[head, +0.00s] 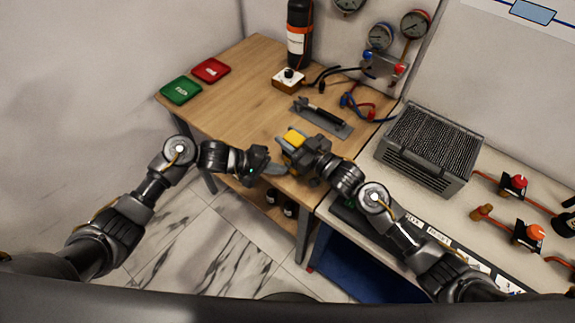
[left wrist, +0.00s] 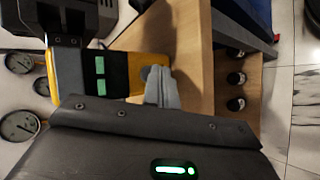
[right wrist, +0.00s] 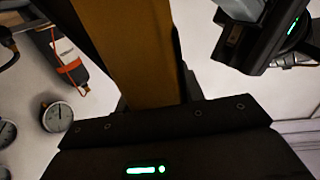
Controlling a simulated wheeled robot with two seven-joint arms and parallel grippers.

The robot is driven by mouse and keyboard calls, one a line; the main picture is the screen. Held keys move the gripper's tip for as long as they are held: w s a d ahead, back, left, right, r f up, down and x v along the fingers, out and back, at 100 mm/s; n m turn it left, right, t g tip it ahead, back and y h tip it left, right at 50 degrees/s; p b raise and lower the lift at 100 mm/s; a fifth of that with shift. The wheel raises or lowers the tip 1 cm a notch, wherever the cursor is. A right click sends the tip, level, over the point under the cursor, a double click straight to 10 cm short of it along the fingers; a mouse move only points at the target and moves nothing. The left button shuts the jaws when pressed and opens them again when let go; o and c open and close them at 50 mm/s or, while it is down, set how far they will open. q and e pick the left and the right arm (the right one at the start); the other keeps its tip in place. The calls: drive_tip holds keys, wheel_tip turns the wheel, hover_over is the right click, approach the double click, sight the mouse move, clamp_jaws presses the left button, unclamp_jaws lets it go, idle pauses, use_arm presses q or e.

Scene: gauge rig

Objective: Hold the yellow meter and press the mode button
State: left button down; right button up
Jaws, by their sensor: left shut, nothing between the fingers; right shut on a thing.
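The yellow meter (head: 294,138) is held off the table near the front edge by my right gripper (head: 300,148), which is shut on it. In the left wrist view the meter (left wrist: 69,75) shows a black face with two green patches and a dark grey round part near its right end. My left gripper (head: 282,171) is shut and empty, just in front of the meter. In the left wrist view its grey fingertips (left wrist: 162,86) overlap the round part; I cannot tell whether they touch it. Which part is the mode button is not clear. The meter (right wrist: 128,50) fills the middle of the right wrist view.
Behind on the wooden table (head: 235,85) are a grey tray with a dark tool (head: 322,115), a small box with a black knob (head: 288,80), and green (head: 181,90) and red (head: 210,70) pads. A grey ribbed box (head: 430,145) stands to the right. Gauges hang behind.

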use_arm(q)
drive_tip(key=shift+s+a, duration=0.45)
drive_tip(key=s+a, duration=0.1)
drive_tip(key=s, duration=0.1)
drive_tip(key=s+a, duration=0.1)
drive_tip(key=a, duration=0.1)
drive_tip(key=shift+s+a, duration=0.15)
drive_tip(key=shift+s, duration=0.2)
idle(0.6)
use_arm(e)
drive_tip(key=o, duration=1.2)
drive_tip(key=shift+s, duration=0.1)
drive_tip(key=v, duration=1.2)
